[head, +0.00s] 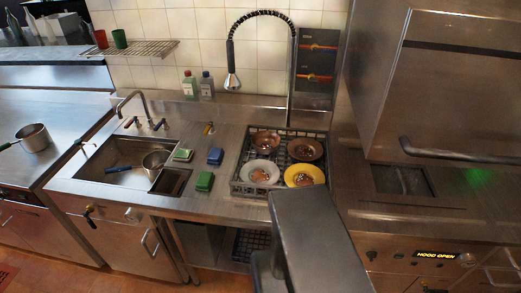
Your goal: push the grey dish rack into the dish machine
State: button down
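The grey dish rack (243,188) sits on the steel counter beside the sink, left of the dish machine (450,85). It holds two brown bowls (305,149), a whitish soiled dish (259,172) and a yellow one (304,175). The machine's display (436,254) reads HOOD OPEN, and a dark opening (402,180) shows under the hood handle (455,151). My dark arm link (310,240) rises at the bottom centre, in front of the rack's near right corner. My gripper cannot be made out; whether anything touches the rack is hidden.
A sprayer (232,80) hangs above the counter behind the rack. Green and blue sponges (205,181) lie left of the rack. Two bottles (190,85) stand at the back wall. A second rack (250,243) is under the counter.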

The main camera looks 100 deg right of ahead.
aim_at(239, 162)
jog(key=u, duration=0.9)
jog(key=k, duration=0.2)
jog(key=z, duration=2.7)
jog(key=i, duration=0.95)
jog(key=z, duration=0.2)
jog(key=k, duration=0.75)
jog(key=u, duration=0.25)
jog(key=i, duration=0.75)
jog(key=z, duration=0.15)
